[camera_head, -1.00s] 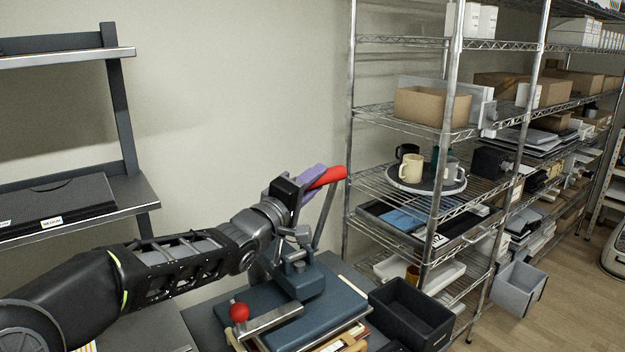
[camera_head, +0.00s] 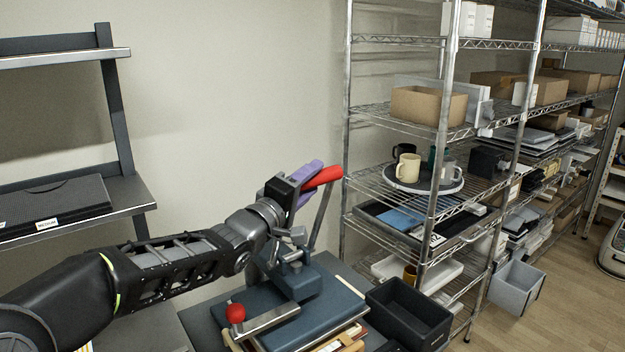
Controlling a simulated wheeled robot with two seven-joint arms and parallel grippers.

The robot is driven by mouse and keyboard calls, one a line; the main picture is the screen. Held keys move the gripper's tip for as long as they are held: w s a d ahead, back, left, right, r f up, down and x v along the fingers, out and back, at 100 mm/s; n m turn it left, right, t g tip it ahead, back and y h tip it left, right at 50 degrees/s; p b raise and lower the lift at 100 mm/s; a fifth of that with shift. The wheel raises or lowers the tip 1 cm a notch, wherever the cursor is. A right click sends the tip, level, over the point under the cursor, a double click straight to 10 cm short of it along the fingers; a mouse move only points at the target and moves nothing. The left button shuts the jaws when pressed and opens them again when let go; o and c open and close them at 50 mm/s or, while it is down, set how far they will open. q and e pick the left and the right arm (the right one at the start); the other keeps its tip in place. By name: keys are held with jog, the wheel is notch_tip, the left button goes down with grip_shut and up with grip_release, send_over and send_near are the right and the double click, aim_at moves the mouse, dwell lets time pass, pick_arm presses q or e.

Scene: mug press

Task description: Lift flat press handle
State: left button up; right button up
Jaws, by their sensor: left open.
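The flat press (camera_head: 335,305) stands on the bench at the lower middle. It is dark blue, with a flat upper plate. Its handle is a raised metal lever with a red grip (camera_head: 326,177) at the top. My left gripper (camera_head: 305,184), with purple fingers, is at the red grip, on its left side. Its jaws are open; whether they touch the grip is hard to tell. A second, lower lever with a red ball knob (camera_head: 236,313) sticks out at the press's front left. My right gripper is not in view.
A black open bin (camera_head: 408,318) stands just right of the press. A wire shelf rack (camera_head: 400,232) with a round tray (camera_head: 452,186) of mugs and boxes is at the right. A dark shelf unit (camera_head: 125,185) stands at the left, with plain wall between.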

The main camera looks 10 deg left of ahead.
pick_arm(q)
jog(key=r+b+v, duration=0.1)
jog(key=v, duration=0.6)
jog(key=shift+s+a+f+b, duration=0.15)
jog(key=shift+s+f+b, duration=0.1)
jog(key=shift+f+b, duration=0.05)
jog(key=shift+s+a, duration=0.1)
jog(key=shift+s, duration=0.05)
jog(key=r+p+v, duration=0.1)
jog(key=p+v, duration=0.1)
jog(key=v, duration=0.6)
jog(key=shift+s+f+p, duration=0.35)
jog(key=shift+f, duration=0.05)
